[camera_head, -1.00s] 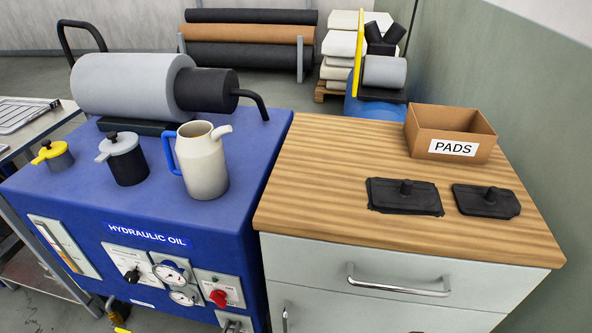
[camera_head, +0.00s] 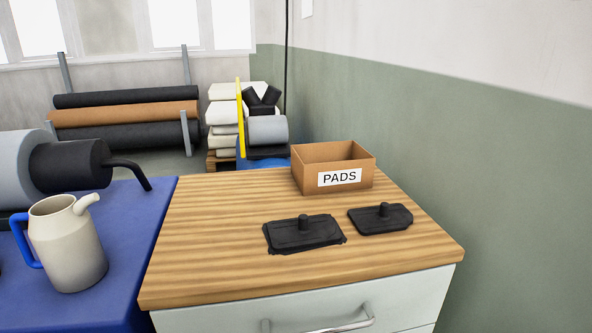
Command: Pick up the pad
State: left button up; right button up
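Two dark pads, each with a small upright knob, lie flat on the wooden cabinet top (camera_head: 200,245). The left pad (camera_head: 290,236) is larger, with a ragged edge. The right pad (camera_head: 370,221) is a little smaller and lies beside it, with a narrow gap between them. An open cardboard box (camera_head: 307,178) labelled PADS stands behind them; its inside floor is hidden. Neither of my grippers is in view.
A cream jug (camera_head: 75,250) with a blue handle and a grey cylinder with a black end (camera_head: 70,168) stand on the blue hydraulic unit (camera_head: 125,235) at left. A green and white wall (camera_head: 470,150) borders the right. The cabinet top's left part is clear.

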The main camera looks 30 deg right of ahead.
aim_at(386, 217)
jog(key=z, duration=1.45)
